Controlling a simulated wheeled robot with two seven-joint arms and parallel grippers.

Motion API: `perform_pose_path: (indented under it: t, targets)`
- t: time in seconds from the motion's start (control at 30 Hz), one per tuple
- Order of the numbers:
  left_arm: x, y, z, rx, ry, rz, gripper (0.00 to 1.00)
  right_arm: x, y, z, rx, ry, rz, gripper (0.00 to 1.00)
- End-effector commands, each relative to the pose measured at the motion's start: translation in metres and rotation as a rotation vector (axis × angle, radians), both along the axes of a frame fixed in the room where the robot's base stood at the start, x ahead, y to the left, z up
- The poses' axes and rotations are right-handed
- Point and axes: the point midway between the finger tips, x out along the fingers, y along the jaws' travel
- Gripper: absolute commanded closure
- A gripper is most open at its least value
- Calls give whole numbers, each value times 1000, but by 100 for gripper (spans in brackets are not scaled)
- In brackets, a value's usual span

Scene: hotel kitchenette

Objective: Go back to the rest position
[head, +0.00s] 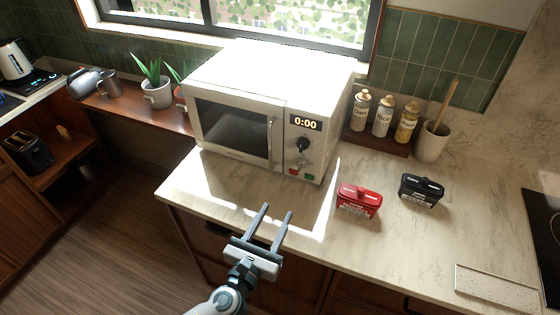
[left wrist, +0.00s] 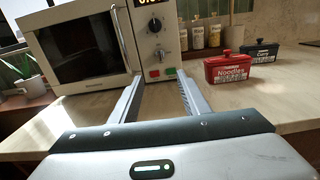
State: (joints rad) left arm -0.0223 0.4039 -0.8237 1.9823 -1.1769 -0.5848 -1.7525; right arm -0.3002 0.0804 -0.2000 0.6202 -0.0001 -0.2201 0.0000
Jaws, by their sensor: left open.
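My left gripper (head: 271,222) is open and empty in front of the counter's front edge, below the microwave in the head view. Its two fingers also show in the left wrist view (left wrist: 160,95), apart with nothing between them. The cream microwave (head: 240,82) stands on the counter with its door shut and its display at 0:00. It also shows in the left wrist view (left wrist: 75,45), ahead and to the left of the fingers. My right gripper is not in either view.
The counter (head: 410,240) holds a red container (head: 359,203) labelled Noodles and a black one (head: 421,190) right of the microwave. Several spice jars (head: 383,116) and a utensil pot (head: 431,145) stand behind. A dark hob (head: 543,230) is at far right. Wooden floor lies left.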

Motion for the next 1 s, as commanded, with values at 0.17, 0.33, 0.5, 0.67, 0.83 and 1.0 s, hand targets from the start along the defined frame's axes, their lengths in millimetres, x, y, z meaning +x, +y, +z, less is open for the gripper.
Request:
perform_pose_path:
  t: [0.17, 0.33, 0.5, 0.67, 0.83, 1.0]
  targets:
    - [0, 1, 0, -8, 4, 4, 58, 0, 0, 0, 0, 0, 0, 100]
    - [0, 14, -1, -130, 68, 62, 58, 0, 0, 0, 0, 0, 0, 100]
    - [-5, 52, -11, -466, 229, 231, 58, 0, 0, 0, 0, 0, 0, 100]
    - [-28, 101, -36, -938, 425, 490, 58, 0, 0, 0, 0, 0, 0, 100]
    - [-77, 144, -72, -1466, 587, 826, 58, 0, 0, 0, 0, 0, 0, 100]
    - [-139, 166, -101, -1913, 663, 1174, 58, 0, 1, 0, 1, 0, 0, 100]
